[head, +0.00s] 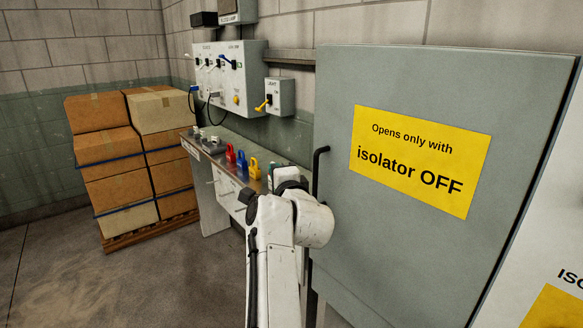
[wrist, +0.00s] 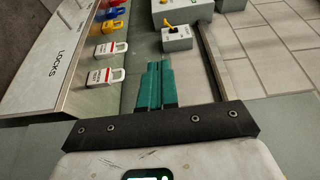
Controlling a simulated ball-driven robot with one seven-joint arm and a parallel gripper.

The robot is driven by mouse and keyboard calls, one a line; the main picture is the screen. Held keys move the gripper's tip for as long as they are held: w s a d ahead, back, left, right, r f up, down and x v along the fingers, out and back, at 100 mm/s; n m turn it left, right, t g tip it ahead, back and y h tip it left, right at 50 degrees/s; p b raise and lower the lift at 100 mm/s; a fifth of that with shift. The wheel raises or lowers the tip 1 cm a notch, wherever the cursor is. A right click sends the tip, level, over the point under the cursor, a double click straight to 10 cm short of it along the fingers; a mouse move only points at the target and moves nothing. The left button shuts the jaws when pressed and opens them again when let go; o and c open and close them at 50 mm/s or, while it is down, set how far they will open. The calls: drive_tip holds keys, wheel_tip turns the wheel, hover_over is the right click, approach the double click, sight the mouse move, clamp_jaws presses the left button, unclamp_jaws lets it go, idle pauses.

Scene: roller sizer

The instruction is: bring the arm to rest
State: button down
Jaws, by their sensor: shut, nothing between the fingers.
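My arm (head: 282,240) is white and reaches forward from the bottom of the head view, bent at a thick joint beside the grey cabinet door. My gripper (wrist: 160,68) shows in the wrist view as two green fingers side by side, shut and empty. They point past the bench toward the wall boxes. In the head view the gripper is almost wholly hidden behind my arm.
A grey cabinet door (head: 440,190) with a black handle (head: 318,168) stands close on the right. Coloured padlocks (head: 240,160) sit on the bench at left. Boxes on a pallet (head: 150,232) stand farther left. Open floor (head: 130,290) lies in front.

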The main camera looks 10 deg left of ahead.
drive_tip(key=s+a, duration=0.4)
drive_tip(key=d+f+n+g+h, duration=0.2)
drive_tip(key=d+f+n+h, duration=0.15)
drive_tip(key=d+f, duration=1.15)
drive_tip(key=s+d+f+n+g+h, duration=0.15)
drive_tip(key=s+d+f, duration=0.35)
drive_tip(key=d, duration=0.5)
drive_tip(key=s+d+f+n+g+h, duration=0.1)
drive_tip(key=s+d+f+g+h, duration=0.1)
drive_tip(key=s+d+f, duration=0.6)
drive_tip(key=s+d+f+n+g+h, duration=0.1)
drive_tip(key=s+d+f+n+g, duration=0.15)
drive_tip(key=s+d, duration=0.45)
drive_tip(key=s+d+f+n+g+h, duration=0.1)
drive_tip(key=s+d+f, duration=0.3)
drive_tip(key=s+d, duration=0.25)
drive_tip(key=s+d+f+n+g, duration=0.1)
drive_tip(key=s+g, duration=0.1)
drive_tip(key=s, duration=0.9)
drive_tip(key=s+d+f+n+g, duration=0.1)
drive_tip(key=s+f+g, duration=0.1)
drive_tip(key=s, duration=1)
drive_tip(key=shift+s+d+g, duration=0.25)
drive_tip(key=shift+d+g, duration=0.15)
drive_tip(key=shift+g, duration=0.4)
drive_tip(key=shift+w, duration=0.1)
